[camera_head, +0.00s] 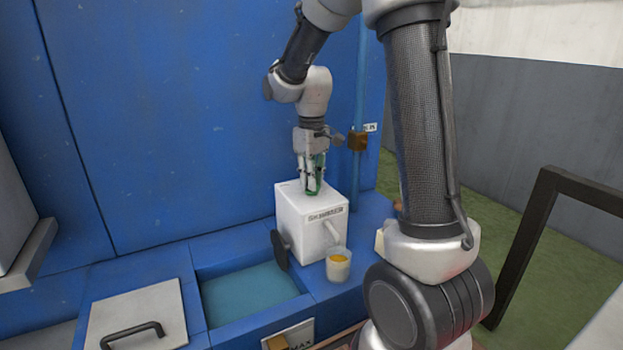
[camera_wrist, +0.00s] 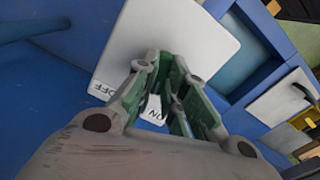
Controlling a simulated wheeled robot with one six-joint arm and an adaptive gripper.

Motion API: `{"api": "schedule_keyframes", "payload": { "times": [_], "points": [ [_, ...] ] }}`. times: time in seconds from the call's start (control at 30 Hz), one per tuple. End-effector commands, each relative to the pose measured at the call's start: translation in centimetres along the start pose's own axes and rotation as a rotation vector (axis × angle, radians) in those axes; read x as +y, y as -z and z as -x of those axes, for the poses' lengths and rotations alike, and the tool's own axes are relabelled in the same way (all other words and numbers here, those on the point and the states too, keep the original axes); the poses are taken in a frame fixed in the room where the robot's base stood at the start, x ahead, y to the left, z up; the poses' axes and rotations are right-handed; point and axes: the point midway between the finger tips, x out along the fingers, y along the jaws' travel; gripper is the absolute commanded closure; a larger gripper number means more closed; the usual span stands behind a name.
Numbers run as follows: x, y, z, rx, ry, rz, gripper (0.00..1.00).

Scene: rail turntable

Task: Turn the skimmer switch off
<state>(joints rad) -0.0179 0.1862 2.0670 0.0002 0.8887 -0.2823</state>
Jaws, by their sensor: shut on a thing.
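The skimmer is a white box (camera_head: 306,225) with a dark label reading "SKIMMER" on its front, standing on the blue ledge. Its pale top (camera_wrist: 190,30) fills the middle of the wrist view. An OFF label (camera_wrist: 103,90) shows at the left of that view, and an ON label (camera_wrist: 153,108) shows between my fingers. My gripper (camera_head: 314,188) points down with its green-padded fingertips at the top of the box. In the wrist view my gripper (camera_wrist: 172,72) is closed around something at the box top. The switch itself is hidden by the fingers, so I cannot tell its position.
A clear cup with orange content (camera_head: 339,265) stands below the box's spout. A dark disc (camera_head: 280,250) is at the box's left side. A teal basin (camera_head: 248,297) and a handled lid (camera_head: 130,310) lie in front. A blue wall (camera_head: 190,120) rises close behind.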

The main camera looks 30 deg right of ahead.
Motion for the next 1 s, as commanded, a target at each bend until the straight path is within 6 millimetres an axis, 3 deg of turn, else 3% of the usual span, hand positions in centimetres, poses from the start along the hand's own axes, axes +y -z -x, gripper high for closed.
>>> {"api": "schedule_keyframes", "payload": {
  "times": [0.6,1.0],
  "points": [
    [0.01,0.04,0.07,0.001,-0.001,-0.563,1.0],
    [0.01,0.06,0.09,0.002,0.0,-0.789,1.0]
  ]
}}
